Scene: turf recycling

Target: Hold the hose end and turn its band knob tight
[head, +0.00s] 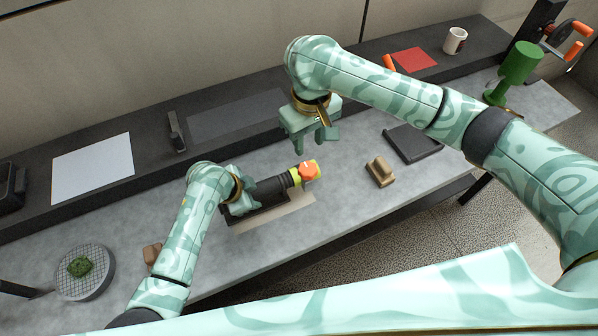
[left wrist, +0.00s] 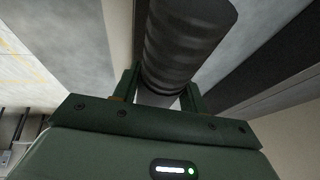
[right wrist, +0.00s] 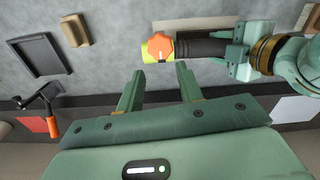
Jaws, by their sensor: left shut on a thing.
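The black ribbed hose end (head: 269,190) lies over a beige mat on the grey bench. A yellow-green band (head: 295,177) circles its right end, and an orange lobed knob (head: 309,171) sits on that band. My left gripper (head: 246,196) is shut on the hose, which runs between its fingers in the left wrist view (left wrist: 165,88). My right gripper (head: 313,146) is open and empty above the bench, behind the knob. In the right wrist view (right wrist: 158,88) its two fingers stand apart, with the knob (right wrist: 158,48) beyond their tips and not touched.
A tan block (head: 380,172) and a dark tray (head: 413,143) lie right of the knob. A green stand (head: 517,66) and a white mug (head: 455,40) are at the far right. A round mesh dish (head: 84,285) with turf is at the left. A dark raised shelf (head: 220,90) runs along the back.

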